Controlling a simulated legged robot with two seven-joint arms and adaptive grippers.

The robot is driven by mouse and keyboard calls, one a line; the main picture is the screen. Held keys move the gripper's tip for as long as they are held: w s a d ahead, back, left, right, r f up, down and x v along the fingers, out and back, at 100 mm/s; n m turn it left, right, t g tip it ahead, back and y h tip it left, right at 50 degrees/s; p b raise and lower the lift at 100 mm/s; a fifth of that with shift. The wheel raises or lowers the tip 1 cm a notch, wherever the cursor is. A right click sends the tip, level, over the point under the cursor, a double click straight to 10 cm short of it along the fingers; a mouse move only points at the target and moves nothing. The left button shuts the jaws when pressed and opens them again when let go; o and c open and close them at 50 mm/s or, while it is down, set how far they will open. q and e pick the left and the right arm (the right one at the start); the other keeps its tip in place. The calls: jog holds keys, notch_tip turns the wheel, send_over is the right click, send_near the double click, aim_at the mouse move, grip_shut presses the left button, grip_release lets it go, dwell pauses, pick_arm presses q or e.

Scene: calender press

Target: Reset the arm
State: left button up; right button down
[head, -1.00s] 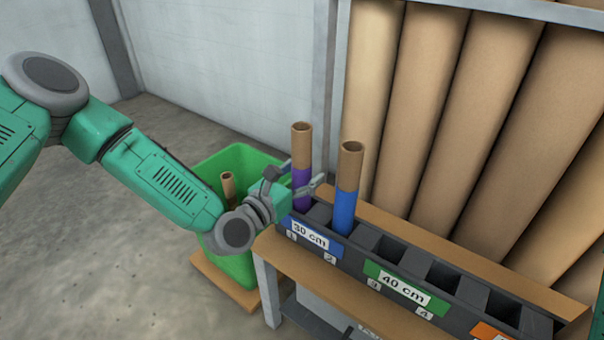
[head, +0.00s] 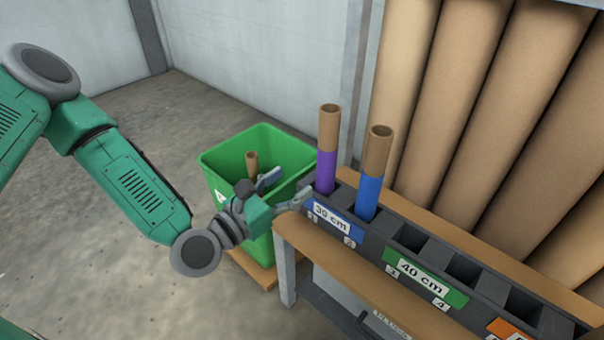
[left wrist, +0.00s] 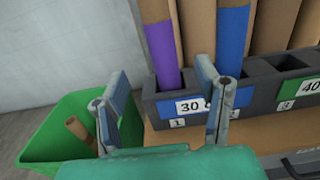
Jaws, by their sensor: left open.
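My left gripper (head: 283,189) is open and empty in the head view, beside the green bin and just left of the slotted rack. In the left wrist view its two fingers (left wrist: 165,112) stand apart with nothing between them. A cardboard tube with a purple band (head: 327,150) stands upright in slot 1 of the rack (head: 392,277), at the 30 cm label. A tube with a blue band (head: 372,178) stands in slot 2. Both also show in the left wrist view, purple (left wrist: 160,45) and blue (left wrist: 232,42), beyond the fingers. My right gripper is not in view.
The green bin (head: 222,163) holds a short brown tube (head: 252,163) and stands on a wooden base. The rack's further slots by the 40 cm label (head: 424,275) look empty. Large brown rolls (head: 470,110) lean behind the rack. Grey floor is clear at left.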

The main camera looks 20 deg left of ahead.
pick_arm(q)
jog(key=shift+s, duration=0.15)
dwell(0.5)
jog(key=s+d+f+m+g, duration=0.3)
jog(key=s+f+m+g, duration=0.25)
jog(key=f+m, duration=0.25)
jog(key=s+d+f+m+g, duration=0.2)
jog(key=s+f+m+g, duration=0.2)
jog(key=s+f+m, duration=0.35)
jog(key=s+a+f+m+g+y, duration=0.2)
jog(key=s+a+f+m+g, duration=0.15)
jog(key=s+f+m, duration=0.35)
jog(key=s+a+r+m+g+y, duration=0.1)
jog(key=s+a+m+g+y, duration=0.25)
jog(key=s+a+m, duration=0.45)
notch_tip(320, 180, up, 16)
jog(key=w+m+p, duration=0.2)
jog(key=p, duration=1.5)
jog(key=shift+w+a+r+y, duration=0.2)
jog(key=shift+a+y, duration=0.15)
jog(key=shift+a, duration=0.05)
